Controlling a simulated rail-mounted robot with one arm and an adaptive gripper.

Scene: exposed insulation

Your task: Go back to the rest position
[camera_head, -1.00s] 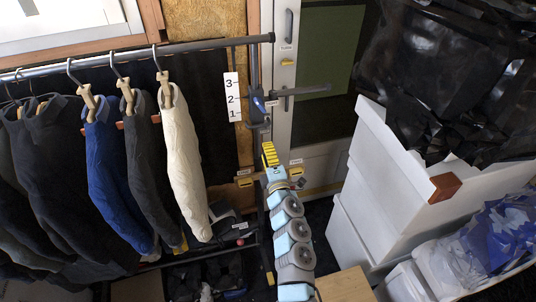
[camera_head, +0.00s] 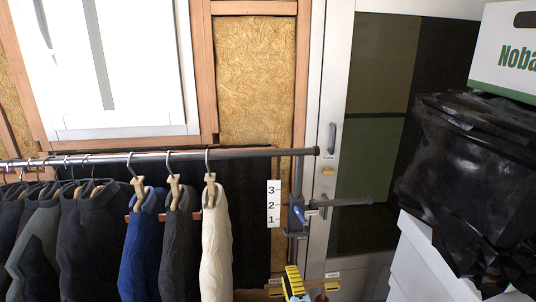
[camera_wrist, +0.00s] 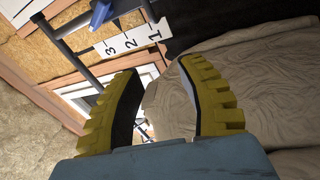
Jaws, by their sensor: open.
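In the head view the beige garment (camera_head: 216,250) hangs at the right end of the row, left of my gripper.
A metal rail (camera_head: 120,160) carries several dark garments and a blue one (camera_head: 142,250). A white strip numbered 1 to 3 (camera_head: 273,204) hangs beside a post with a side bar (camera_head: 340,202). Black bags (camera_head: 465,170) and white boxes (camera_head: 415,260) crowd the right. A door (camera_head: 338,100) stands behind.

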